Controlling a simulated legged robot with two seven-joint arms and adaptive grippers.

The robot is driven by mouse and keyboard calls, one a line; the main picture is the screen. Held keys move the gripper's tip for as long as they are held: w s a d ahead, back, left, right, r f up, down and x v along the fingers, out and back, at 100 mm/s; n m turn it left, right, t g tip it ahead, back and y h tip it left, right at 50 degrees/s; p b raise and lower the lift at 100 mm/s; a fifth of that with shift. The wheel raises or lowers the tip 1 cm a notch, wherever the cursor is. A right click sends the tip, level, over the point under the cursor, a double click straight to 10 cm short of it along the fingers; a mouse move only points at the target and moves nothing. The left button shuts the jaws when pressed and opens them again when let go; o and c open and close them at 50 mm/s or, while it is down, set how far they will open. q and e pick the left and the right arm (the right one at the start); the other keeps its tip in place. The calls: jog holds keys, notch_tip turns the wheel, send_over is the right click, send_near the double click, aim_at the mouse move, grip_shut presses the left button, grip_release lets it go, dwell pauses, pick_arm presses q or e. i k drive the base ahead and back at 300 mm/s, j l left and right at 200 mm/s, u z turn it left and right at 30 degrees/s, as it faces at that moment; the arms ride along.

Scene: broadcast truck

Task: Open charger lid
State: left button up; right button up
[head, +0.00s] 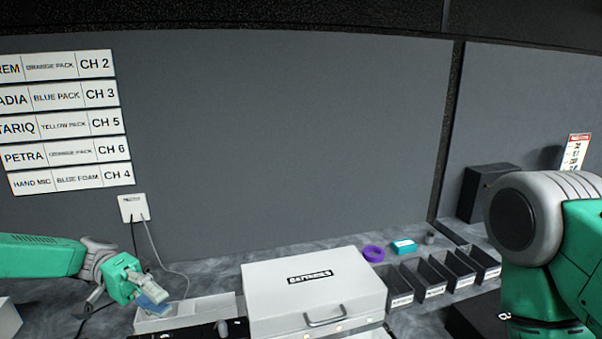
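A large white box (310,287) with a closed lid stands at the bottom centre. It has a dark label that seems to read "BATTERIES" and a grey front handle. A low, long white unit (205,307) lies to its left, partly cut off by the lower edge; I cannot tell for sure which of these is the charger. My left gripper (150,292) is over the left end of the low unit. A small blue piece shows at its fingertips; whether it is held, and whether the fingers are closed, is unclear. My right arm is at the right edge, its gripper out of view.
Small dark labelled bins (432,282) stand right of the white box, with a purple ring (373,253) and a teal box (403,246) behind. A wall box (132,208) has cables hanging to the counter. Name strips (65,127) are on the wall. A black box (487,190) stands back right.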

aim_at(298, 292)
jog(key=k, duration=0.85)
